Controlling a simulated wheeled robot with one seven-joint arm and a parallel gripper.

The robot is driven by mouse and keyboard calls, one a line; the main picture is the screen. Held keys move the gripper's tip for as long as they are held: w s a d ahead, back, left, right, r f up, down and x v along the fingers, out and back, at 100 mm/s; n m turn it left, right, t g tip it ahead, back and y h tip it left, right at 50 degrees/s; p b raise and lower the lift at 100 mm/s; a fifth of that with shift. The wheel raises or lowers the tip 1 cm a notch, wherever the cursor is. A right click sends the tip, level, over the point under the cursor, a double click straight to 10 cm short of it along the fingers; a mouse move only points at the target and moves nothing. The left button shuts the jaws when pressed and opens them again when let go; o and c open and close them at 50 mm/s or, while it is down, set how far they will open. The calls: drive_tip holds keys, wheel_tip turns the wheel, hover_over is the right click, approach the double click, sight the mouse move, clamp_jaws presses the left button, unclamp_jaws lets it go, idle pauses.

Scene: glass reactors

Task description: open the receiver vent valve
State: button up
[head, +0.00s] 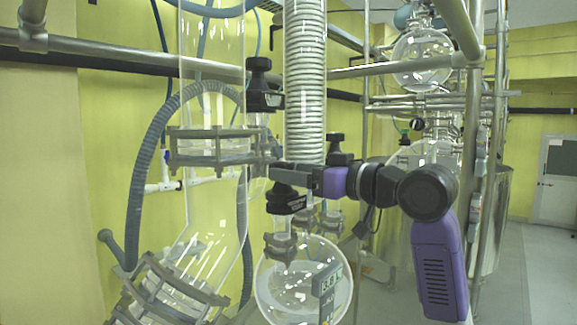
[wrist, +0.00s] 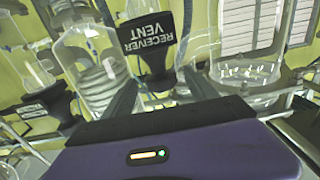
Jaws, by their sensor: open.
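The receiver vent handle (wrist: 147,38) is a black paddle with white "RECEIVER VENT" lettering, upside down in the wrist view. It lies beyond my open gripper (wrist: 160,90), whose two dark fingers stand on either side below it in the picture. Nothing is between the fingers. In the head view my gripper (head: 290,175) reaches leftward from the purple wrist, and a black handle (head: 285,198) shows just below the fingers, above a round glass flask (head: 300,290). It appears to be the same handle. I cannot tell whether the fingers touch it.
Another black handle (head: 265,85) stands above, left of the coiled condenser (head: 306,80), and another (head: 335,150) is behind my gripper. A metal clamp (head: 210,148) holds a glass column at the left. Steel rails cross behind. Open floor (head: 525,250) lies at the right.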

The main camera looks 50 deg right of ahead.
drive_tip(key=shift+w, duration=1.05)
drive_tip(key=c, duration=1.4)
drive_tip(key=shift+n+y, duration=0.4)
drive_tip(key=shift+y, duration=0.2)
drive_tip(key=shift+d+n+y+b, duration=0.15)
drive_tip(key=shift+n+y+b, duration=0.3)
drive_tip(key=shift+y, duration=0.45)
drive_tip(key=shift+w+d+n+g+y+b, duration=0.1)
drive_tip(key=shift+n+g+y+b, duration=0.25)
drive_tip(key=shift+n+g+y, duration=0.7)
drive_tip(key=shift+d+n+g+y+b, duration=0.1)
drive_tip(key=shift+n+g+y+b, duration=0.3)
drive_tip(key=shift+n+y, duration=1.1)
drive_tip(key=shift+m+y, duration=0.3)
drive_tip(key=shift+y, duration=0.15)
